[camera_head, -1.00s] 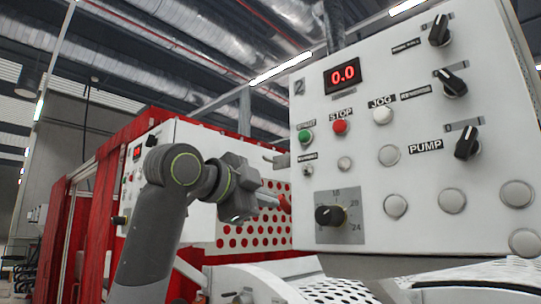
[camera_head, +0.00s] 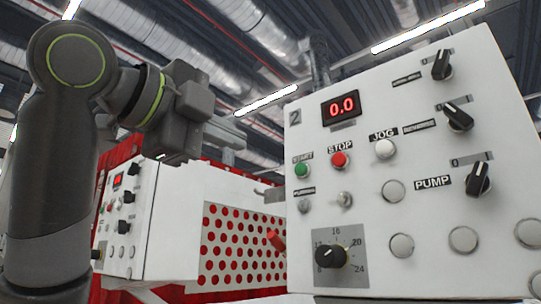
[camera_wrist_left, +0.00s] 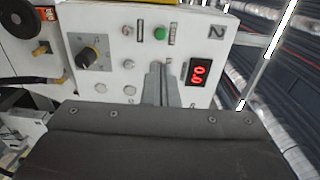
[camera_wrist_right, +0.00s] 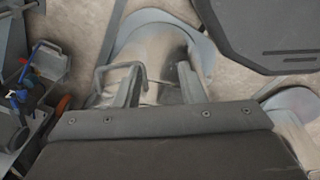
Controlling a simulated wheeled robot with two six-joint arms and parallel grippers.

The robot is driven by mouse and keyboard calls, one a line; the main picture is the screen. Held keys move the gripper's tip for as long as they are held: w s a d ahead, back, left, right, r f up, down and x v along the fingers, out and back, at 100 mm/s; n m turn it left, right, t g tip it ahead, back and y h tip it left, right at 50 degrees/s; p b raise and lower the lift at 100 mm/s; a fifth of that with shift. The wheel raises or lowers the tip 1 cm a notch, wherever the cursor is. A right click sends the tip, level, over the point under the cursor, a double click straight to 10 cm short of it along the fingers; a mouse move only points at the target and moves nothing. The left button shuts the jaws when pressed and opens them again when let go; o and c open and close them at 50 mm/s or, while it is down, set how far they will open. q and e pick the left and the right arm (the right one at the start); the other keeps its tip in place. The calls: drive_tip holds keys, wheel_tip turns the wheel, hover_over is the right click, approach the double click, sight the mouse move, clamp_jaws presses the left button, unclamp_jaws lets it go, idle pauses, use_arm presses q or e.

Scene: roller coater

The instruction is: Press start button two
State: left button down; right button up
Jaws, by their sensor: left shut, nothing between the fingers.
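The white control panel marked 2 (camera_head: 415,110) fills the right of the head view. Its green START button (camera_head: 302,169) is at the upper left, under the red 0.0 display (camera_head: 341,107) and left of the red STOP button (camera_head: 339,159). My left gripper (camera_head: 236,136) is shut and empty, left of the panel and higher in the picture than the green button. In the left wrist view the fingers (camera_wrist_left: 161,78) are together in front of the panel, with the green button (camera_wrist_left: 160,33) beyond their tips. My right gripper (camera_wrist_right: 160,82) is open and empty.
A white JOG button (camera_head: 385,149), several dark knobs and other round buttons are on the same panel. A second panel (camera_head: 150,220) stands behind on the left.

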use_arm(q)
drive_tip(key=p, duration=0.6)
approach(299, 169)
drive_tip(key=x, duration=0.5)
drive_tip(key=shift+w+d+r, duration=0.1)
drive_tip(key=shift+w+d, duration=0.05)
drive_tip(key=shift+p+x, duration=0.3)
drive_tip(key=shift+x, duration=0.5)
